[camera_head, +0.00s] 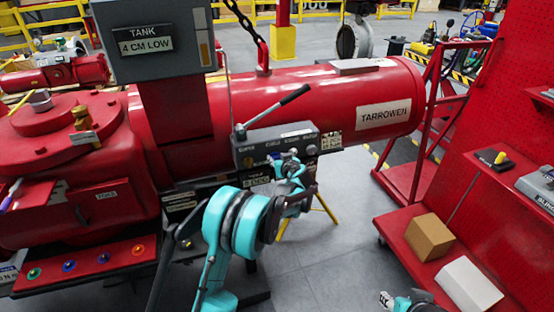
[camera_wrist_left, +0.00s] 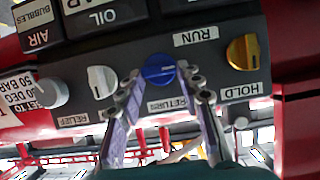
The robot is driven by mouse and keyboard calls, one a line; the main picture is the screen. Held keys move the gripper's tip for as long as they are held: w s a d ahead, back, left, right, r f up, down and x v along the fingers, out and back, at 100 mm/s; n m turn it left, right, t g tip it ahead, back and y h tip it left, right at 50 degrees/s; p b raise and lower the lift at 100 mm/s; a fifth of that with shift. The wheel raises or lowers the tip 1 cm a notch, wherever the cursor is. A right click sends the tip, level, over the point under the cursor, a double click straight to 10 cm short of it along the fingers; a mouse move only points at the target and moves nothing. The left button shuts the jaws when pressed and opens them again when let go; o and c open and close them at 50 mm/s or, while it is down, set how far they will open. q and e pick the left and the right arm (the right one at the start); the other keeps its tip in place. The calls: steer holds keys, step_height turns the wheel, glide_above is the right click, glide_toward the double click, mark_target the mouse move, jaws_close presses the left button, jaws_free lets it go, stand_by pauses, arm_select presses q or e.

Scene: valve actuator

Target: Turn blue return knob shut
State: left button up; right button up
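The blue return knob (camera_wrist_left: 159,69) sits on the dark control panel (camera_wrist_left: 215,58), above a RETURN label (camera_wrist_left: 168,104) that reads upside down in the left wrist view. My left gripper (camera_wrist_left: 159,76) is open, with one fingertip on each side of the knob and small gaps apparent. Whether either finger touches it is unclear.
A white relief knob (camera_wrist_left: 102,80) and a gold hold knob (camera_wrist_left: 243,52) flank the blue one. A lever (camera_head: 272,107) rises above the panel in the head view. A red cart (camera_head: 405,240) with a cardboard box (camera_head: 428,237) stands at right.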

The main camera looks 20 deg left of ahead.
stand_by(0.3)
arm_select(q)
steer(key=m, duration=0.1)
steer(key=m+g+y, duration=0.1)
steer(key=shift+w+d+f+m+y, duration=0.2)
steer(key=shift+d+m+y, duration=0.1)
steer(key=shift+m, duration=0.1)
steer(key=m+y, duration=0.1)
steer(key=m+y+b, duration=0.1)
steer(key=m, duration=0.1)
steer(key=shift+w+d+f+g, duration=0.1)
steer(key=shift+d+f+g, duration=0.1)
steer(key=shift+g, duration=0.1)
steer(key=m+y+b, duration=0.1)
steer(key=m, duration=0.1)
steer(key=m+y+b, duration=0.1)
steer(key=m, duration=0.1)
steer(key=f+m+y+b, duration=0.1)
steer(key=m, duration=0.2)
steer(key=shift+w+d+y, duration=0.15)
steer(key=shift+d+y, duration=0.05)
steer(key=shift+y, duration=0.1)
steer(key=shift+r+m+b, duration=0.1)
steer(key=shift+m+b, duration=0.2)
steer(key=shift+b, duration=0.05)
steer(key=o, duration=1.2)
steer(key=shift+c, duration=0.2)
